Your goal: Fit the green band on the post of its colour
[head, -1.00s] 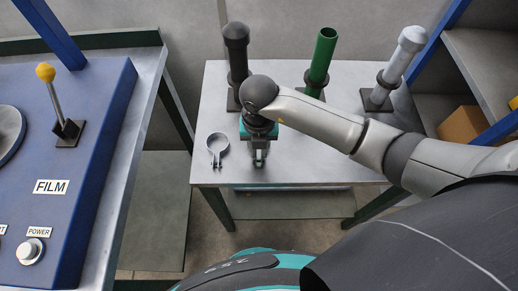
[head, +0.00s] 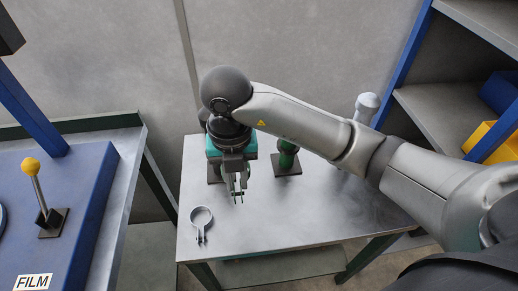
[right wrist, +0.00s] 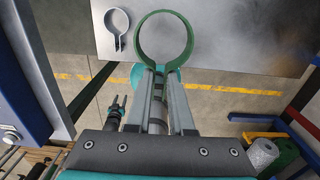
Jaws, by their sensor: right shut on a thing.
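My right gripper (right wrist: 158,78) is shut on the green band (right wrist: 136,40), a round open ring held by its tab, in the right wrist view. In the head view the right gripper (head: 238,193) points down above the table, and the band is hard to make out there. The green post (head: 287,160) stands behind and to the right of this gripper. My right arm hides its top. The band is apart from the post. In the right wrist view a dark gripper, seemingly my left one (right wrist: 119,106), shows small at lower left; its jaws are unclear.
A grey band (head: 201,216) lies flat on the metal table (head: 310,215), front left. A light grey post (head: 367,106) rises behind my arm at right. A dark base plate (head: 213,173) shows behind my gripper; its post is hidden. A blue console (head: 80,215) stands left.

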